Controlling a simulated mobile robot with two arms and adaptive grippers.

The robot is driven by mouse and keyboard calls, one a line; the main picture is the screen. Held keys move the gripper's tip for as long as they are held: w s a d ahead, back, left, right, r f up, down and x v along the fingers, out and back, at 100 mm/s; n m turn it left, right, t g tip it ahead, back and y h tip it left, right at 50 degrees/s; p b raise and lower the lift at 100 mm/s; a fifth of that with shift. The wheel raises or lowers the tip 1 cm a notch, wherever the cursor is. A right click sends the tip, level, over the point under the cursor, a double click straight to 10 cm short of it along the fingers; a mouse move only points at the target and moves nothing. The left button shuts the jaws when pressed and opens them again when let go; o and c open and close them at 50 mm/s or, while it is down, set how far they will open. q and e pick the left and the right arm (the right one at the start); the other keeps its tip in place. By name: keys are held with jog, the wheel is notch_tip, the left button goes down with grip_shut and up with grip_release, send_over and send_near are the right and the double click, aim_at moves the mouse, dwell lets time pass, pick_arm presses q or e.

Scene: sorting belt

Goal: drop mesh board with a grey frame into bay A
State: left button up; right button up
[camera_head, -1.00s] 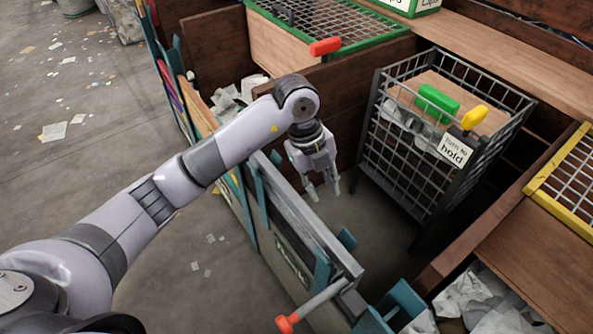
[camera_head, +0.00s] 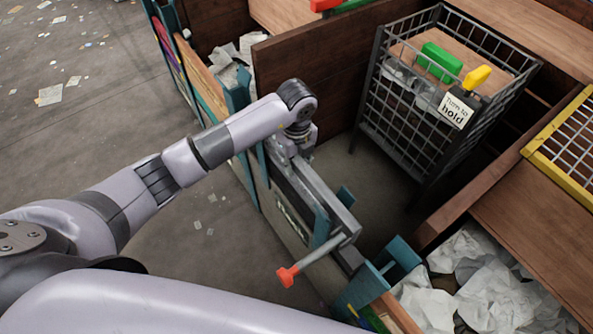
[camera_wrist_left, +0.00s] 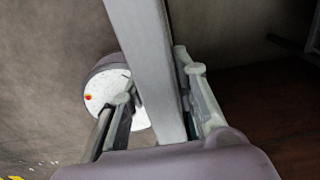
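A long grey bar (camera_head: 318,190) runs along the top of an upright panel at the bay's front, set between teal posts. I cannot make out mesh on it, and a label on its face is too small to read. My left gripper (camera_head: 293,148) is down at the far end of this bar, its fingers mostly hidden in the head view. In the left wrist view, the grey bar (camera_wrist_left: 145,60) passes between the two fingers (camera_wrist_left: 160,95), one on each side. Whether they press on it I cannot tell. My right gripper is not in view.
A grey wire cage (camera_head: 400,130) with a "turn to hold" sign (camera_head: 455,110) stands in the bay. A red-tipped lever (camera_head: 288,277) sticks out at the near end. A yellow-framed mesh (camera_head: 545,150) lies at right. Crumpled paper (camera_head: 480,290) fills the neighbouring bay.

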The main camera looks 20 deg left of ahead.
aim_at(296, 179)
pick_arm(q)
jog(key=shift+f, duration=2.2)
grip_shut()
jog(key=shift+w+r, duration=0.1)
jog(key=shift+r, duration=0.05)
notch_tip(296, 179, up, 21)
jog(key=p, duration=1.7)
